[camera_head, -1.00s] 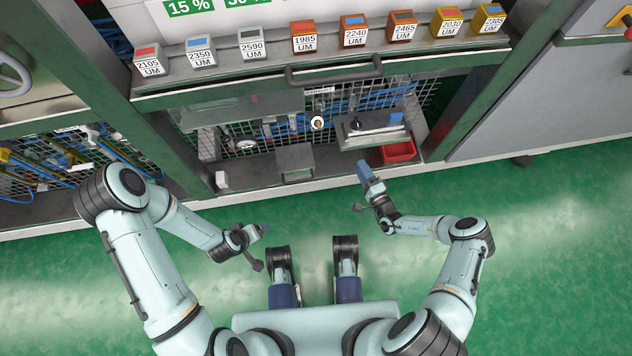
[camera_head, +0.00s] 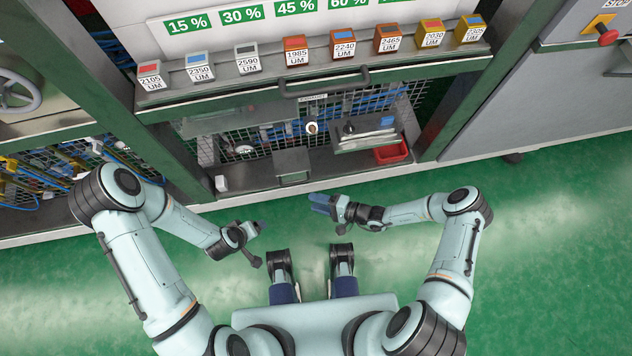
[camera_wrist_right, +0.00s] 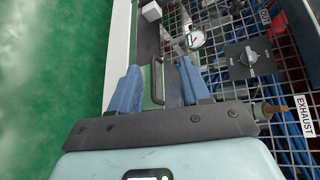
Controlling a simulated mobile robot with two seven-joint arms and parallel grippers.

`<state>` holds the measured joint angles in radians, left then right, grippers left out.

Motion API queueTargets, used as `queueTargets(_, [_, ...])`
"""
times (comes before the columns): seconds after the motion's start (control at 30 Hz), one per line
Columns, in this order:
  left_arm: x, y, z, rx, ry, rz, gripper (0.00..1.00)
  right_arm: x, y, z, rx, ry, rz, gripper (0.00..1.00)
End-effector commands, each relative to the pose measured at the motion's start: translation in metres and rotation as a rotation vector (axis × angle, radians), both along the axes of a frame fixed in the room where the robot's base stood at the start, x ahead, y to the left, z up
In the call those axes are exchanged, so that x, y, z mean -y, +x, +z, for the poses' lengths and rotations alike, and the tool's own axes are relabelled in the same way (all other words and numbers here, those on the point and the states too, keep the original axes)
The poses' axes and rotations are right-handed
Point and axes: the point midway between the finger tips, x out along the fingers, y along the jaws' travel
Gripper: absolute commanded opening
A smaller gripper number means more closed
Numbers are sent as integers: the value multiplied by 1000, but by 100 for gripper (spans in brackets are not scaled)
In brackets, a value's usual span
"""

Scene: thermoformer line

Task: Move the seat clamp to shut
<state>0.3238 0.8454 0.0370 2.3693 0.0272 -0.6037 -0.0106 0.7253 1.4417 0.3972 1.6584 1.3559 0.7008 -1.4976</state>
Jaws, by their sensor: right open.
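I cannot tell for sure which part is the seat clamp. In the head view a grey plate (camera_head: 378,145) in the lower bay of the green cabinet carries a black knob (camera_head: 349,127), a pale bar and a blue block (camera_head: 388,123). My right gripper (camera_head: 314,203) is in front of the bay, pointing left, apart from the plate. In the right wrist view its blue fingers (camera_wrist_right: 158,85) are spread and empty, with a grey box's handle (camera_wrist_right: 158,80) seen between them. My left gripper (camera_head: 262,228) is low at the left, its fingers too small to read.
A red bin (camera_head: 393,152) sits below the plate. A grey box (camera_head: 292,166), a gauge (camera_head: 243,149) and a round fitting (camera_head: 311,128) are in the bay. The wrist view shows a rotary switch (camera_wrist_right: 248,57). Coloured blocks line the shelf above. The green floor is clear.

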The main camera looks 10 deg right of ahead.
Motion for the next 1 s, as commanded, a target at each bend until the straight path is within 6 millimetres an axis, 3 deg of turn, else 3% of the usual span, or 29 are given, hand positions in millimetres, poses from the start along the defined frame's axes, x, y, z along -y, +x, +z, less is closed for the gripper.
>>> queueTargets(0.3, [0,1,8,2,0,0,82,-11,-24,5,-56,-35,98,47])
queueTargets(1.0, [0,1,8,2,0,0,82,-11,-25,4,-58,-36,101,47])
